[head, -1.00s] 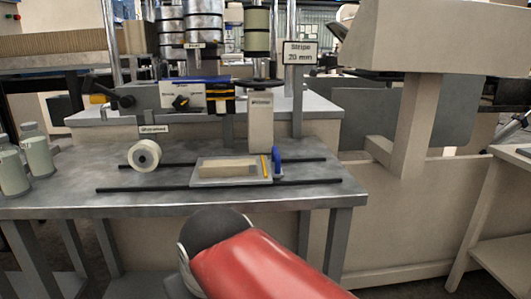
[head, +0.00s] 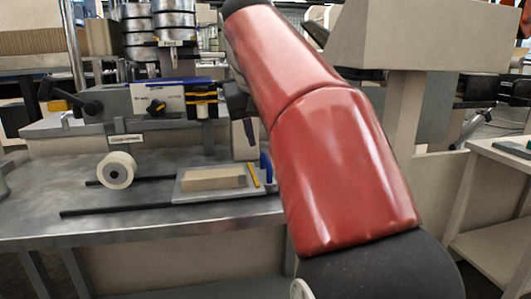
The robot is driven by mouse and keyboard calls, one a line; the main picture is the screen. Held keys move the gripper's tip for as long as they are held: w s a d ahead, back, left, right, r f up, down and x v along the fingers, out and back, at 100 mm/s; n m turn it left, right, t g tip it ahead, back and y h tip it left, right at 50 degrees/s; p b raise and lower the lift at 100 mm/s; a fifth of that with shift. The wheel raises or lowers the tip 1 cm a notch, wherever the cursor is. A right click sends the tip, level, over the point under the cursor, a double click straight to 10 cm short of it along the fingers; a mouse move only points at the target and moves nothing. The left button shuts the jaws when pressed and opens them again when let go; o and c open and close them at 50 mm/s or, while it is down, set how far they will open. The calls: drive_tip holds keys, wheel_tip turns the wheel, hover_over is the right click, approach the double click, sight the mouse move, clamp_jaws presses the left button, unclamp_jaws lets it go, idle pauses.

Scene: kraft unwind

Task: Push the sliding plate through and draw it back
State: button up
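The sliding plate (head: 215,196) is a flat light-grey plate lying across two dark rails on the metal bench. A pale brown block (head: 212,179) rests on it. A yellow strip (head: 254,175) and an upright blue handle (head: 266,168) are at its right end. My red arm crosses the right of the head view and covers the rails' right ends. Part of my gripper (head: 248,128) shows as a dark shape above and behind the plate, near the blue handle in the picture. It appears apart from the handle. Its fingers are too hidden to judge.
A white tape roll (head: 117,170) stands on the bench left of the plate. The rails (head: 115,212) run on leftward. A printing unit with a black knob and yellow parts (head: 172,98) stands behind. The front of the bench (head: 150,230) is clear.

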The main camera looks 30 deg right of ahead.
sight(266, 158)
drive_tip(key=b+x, duration=0.1)
drive_tip(key=x, duration=0.4)
drive_tip(key=shift+w+d+f, duration=0.1)
drive_tip(key=shift+f, duration=0.2)
clamp_jaws()
